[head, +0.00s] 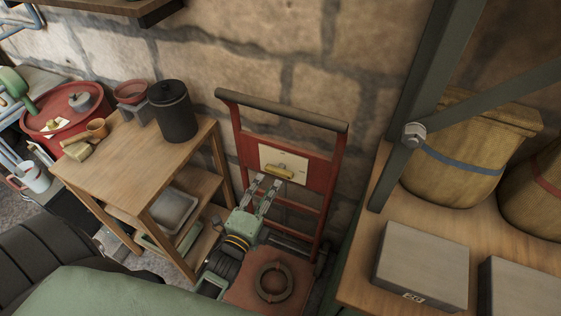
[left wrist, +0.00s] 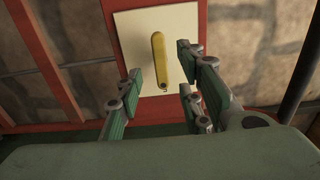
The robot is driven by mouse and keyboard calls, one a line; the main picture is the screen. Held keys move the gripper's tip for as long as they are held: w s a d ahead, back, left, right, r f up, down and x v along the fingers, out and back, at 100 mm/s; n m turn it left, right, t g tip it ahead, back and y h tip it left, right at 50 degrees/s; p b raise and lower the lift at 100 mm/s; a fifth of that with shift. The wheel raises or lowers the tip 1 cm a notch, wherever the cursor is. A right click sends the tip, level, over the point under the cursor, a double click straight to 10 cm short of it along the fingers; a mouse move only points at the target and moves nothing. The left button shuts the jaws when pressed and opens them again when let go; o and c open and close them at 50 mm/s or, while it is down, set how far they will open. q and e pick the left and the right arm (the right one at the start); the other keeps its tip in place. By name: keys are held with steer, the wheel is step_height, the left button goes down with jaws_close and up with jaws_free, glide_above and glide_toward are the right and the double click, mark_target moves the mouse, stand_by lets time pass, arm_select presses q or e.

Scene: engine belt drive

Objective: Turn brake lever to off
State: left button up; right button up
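The brake lever (head: 279,171) is a short yellow bar on a cream plate (head: 297,164), fixed to the red hand-truck-like frame (head: 317,180) against the stone wall. In the head view the lever lies nearly level. In the left wrist view the lever (left wrist: 159,58) runs up and down the picture, with a small dark spot near its lower end. My left gripper (head: 267,183) is open just in front of the plate. In the left wrist view its fingers stand on either side of the lever, with gaps; I see no contact. My right gripper is not in view.
A wooden shelf table (head: 127,160) with a dark lidded pot (head: 173,112) stands left of the frame. A wooden bench (head: 367,270) with grey boxes (head: 421,265) and a basket (head: 455,165) is at right. A dark ring (head: 273,283) lies on the frame's red base.

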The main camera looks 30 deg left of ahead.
mark_target(277, 174)
arm_select(q)
steer(key=w, duration=0.3)
steer(key=shift+w+a+r, duration=0.15)
steer(key=shift+w+r, duration=0.05)
steer(key=shift+w, duration=0.1)
steer(key=shift+w+f, duration=0.15)
steer(key=shift+w, duration=1.5)
jaws_close()
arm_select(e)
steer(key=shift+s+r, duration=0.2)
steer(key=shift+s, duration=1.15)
